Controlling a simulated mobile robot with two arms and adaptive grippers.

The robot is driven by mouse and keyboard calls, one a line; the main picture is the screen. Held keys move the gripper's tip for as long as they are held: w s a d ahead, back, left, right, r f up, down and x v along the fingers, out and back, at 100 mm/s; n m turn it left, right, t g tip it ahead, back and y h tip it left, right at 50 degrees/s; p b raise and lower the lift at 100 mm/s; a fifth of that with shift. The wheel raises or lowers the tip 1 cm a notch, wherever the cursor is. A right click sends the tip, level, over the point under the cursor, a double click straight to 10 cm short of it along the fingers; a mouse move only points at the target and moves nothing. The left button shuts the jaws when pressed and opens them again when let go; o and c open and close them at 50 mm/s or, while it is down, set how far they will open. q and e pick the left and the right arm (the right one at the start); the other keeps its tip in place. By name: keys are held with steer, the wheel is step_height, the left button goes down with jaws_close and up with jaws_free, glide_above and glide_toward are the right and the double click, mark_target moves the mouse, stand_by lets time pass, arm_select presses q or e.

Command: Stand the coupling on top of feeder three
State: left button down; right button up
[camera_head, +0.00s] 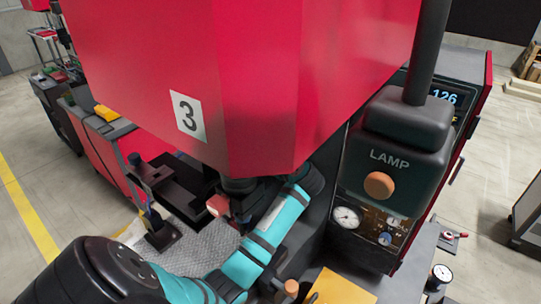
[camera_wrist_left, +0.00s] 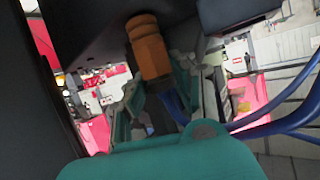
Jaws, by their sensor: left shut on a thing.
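Feeder three (camera_head: 265,75) is the large red body with a white "3" label, close in front in the head view. My teal left arm runs under it. My left gripper (camera_wrist_left: 154,80) shows in the left wrist view with its fingers shut on an orange-brown, faceted cylinder, which looks like the coupling (camera_wrist_left: 150,45). The coupling points up and slightly left in that view, under a dark surface. In the head view I cannot make out the fingers or the coupling clearly near the feeder's underside. The top of feeder three is out of view. My right gripper is not in view.
A lamp box (camera_head: 390,155) with an orange knob and gauges below stands right of the feeder. A dark fixture (camera_head: 155,195) and grey mat (camera_head: 195,248) lie left under it. Blue cables (camera_wrist_left: 280,120) cross the wrist view's right side. Floor is open at far left.

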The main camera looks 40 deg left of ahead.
arm_select(q)
steer(key=c, duration=1.5)
jaws_free()
steer(key=shift+a+f, duration=0.3)
steer(key=shift+a, duration=0.35)
steer(key=shift+o, duration=1.4)
steer(key=shift+d+r, duration=0.15)
steer(key=shift+d, duration=0.15)
steer(key=shift+o, duration=0.5)
steer(key=shift+d+r, duration=0.2)
steer(key=shift+d, duration=0.15)
steer(key=shift+d+r, duration=0.1)
steer(key=shift+d, duration=0.1)
steer(key=shift+a, duration=0.2)
steer(key=shift+s+d, duration=0.1)
steer(key=v, duration=1.1)
steer(key=shift+d+p, duration=0.2)
steer(key=shift+p, duration=0.1)
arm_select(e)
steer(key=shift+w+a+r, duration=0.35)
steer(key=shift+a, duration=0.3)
arm_select(q)
steer(key=shift+s, duration=0.1)
